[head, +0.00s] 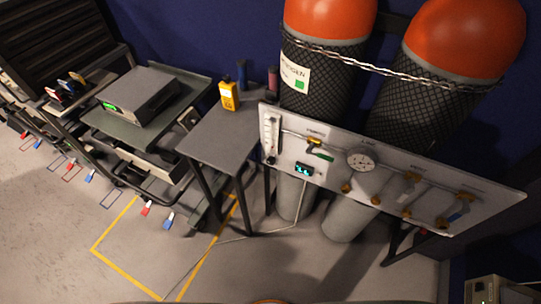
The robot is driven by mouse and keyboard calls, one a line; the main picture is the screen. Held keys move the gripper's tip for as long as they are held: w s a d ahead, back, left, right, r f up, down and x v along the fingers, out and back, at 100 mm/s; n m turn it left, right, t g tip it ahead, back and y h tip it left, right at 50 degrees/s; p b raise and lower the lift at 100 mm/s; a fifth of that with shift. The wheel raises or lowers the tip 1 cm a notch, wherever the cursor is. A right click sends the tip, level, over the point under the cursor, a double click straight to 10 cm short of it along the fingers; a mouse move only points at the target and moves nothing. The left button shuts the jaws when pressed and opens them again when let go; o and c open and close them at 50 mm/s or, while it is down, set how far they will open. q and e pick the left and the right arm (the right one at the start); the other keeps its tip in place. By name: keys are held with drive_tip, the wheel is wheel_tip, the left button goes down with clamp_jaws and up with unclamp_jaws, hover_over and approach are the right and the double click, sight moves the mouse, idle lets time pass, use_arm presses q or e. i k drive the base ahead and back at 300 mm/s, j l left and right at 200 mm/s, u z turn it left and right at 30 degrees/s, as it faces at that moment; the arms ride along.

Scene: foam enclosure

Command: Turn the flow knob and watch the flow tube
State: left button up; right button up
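A white upright gas panel (400,215) stands at the right in the head view. At its left end is a clear vertical flow tube (268,136) with a dark knob-like part (271,160) at its foot; the float level is too small to read. Beside it are a brass valve with a green handle (320,152), a small digital display with blue-green digits (304,170) and a round gauge (361,160). Neither of my grippers is in view.
Two orange-topped cylinders (330,18) stand chained behind the panel. A grey table (215,145) with a yellow handheld meter (229,96) is left of it. A cart holds a grey instrument (140,92). Yellow tape (112,228) marks open floor in front.

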sight(270, 161)
drive_tip(key=i+j, duration=0.1)
drive_tip(key=j, duration=0.35)
drive_tip(key=j+u, duration=0.1)
drive_tip(key=j, duration=0.35)
drive_tip(key=i+j+u, duration=0.1)
drive_tip(key=j, duration=0.35)
drive_tip(key=i, duration=0.05)
